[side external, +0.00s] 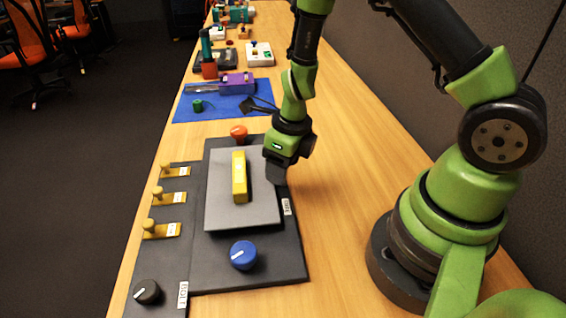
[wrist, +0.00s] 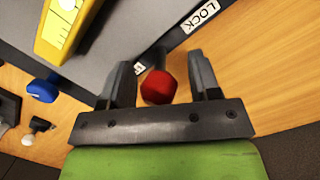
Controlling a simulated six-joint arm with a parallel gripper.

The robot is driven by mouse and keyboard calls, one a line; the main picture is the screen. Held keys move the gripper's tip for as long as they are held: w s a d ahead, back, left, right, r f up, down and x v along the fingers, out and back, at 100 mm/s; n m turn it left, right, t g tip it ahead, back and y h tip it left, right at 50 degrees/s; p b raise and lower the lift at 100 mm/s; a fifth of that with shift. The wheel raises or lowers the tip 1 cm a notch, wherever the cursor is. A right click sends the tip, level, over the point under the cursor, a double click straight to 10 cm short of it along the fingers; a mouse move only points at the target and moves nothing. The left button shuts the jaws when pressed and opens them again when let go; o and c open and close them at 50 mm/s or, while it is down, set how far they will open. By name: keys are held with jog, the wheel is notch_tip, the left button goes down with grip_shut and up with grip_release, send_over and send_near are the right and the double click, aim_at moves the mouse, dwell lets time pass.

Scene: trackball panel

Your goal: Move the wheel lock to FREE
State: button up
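In the wrist view, a red faceted knob (wrist: 158,87) sits at the edge of the grey panel, with a white LOCK label (wrist: 201,15) above and to its right. A second label (wrist: 138,69) is mostly hidden behind a finger. I take the red knob to be the wheel lock. My gripper (wrist: 162,80) is open, with one finger on each side of the knob and visible gaps. In the side view, my gripper (side external: 279,180) is low at the panel's right edge and hides the knob. A white label (side external: 286,207) shows just nearer.
Yellow-based levers (side external: 168,198) and a black knob (side external: 147,291) stand left. Bare wood (side external: 335,200) lies right.

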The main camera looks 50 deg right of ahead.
jog(key=shift+r, duration=0.1)
notch_tip(320, 180, up, 10)
jog(key=s, duration=0.1)
jog(key=shift+s+d, duration=0.15)
jog(key=shift+d, duration=0.25)
dwell(0.4)
jog(key=w+a+n+g, duration=0.1)
jog(key=n, duration=0.1)
jog(key=a+f+n+g+h, duration=0.1)
jog(key=n, duration=0.1)
jog(key=w+a+f+n+g+h, duration=0.1)
jog(key=n, duration=0.2)
jog(key=shift+w+a+g, duration=0.15)
jog(key=shift+w+g, duration=0.15)
jog(key=shift+c, duration=0.2)
jog(key=d+f, duration=0.1)
jog(key=f, duration=0.2)
jog(key=s+f+n+h, duration=0.1)
jog(key=f, duration=0.2)
jog(key=d+f+n+h, duration=0.1)
jog(key=f, duration=0.2)
jog(key=shift+s+d+g, duration=0.2)
jog(key=shift+d+g, duration=0.1)
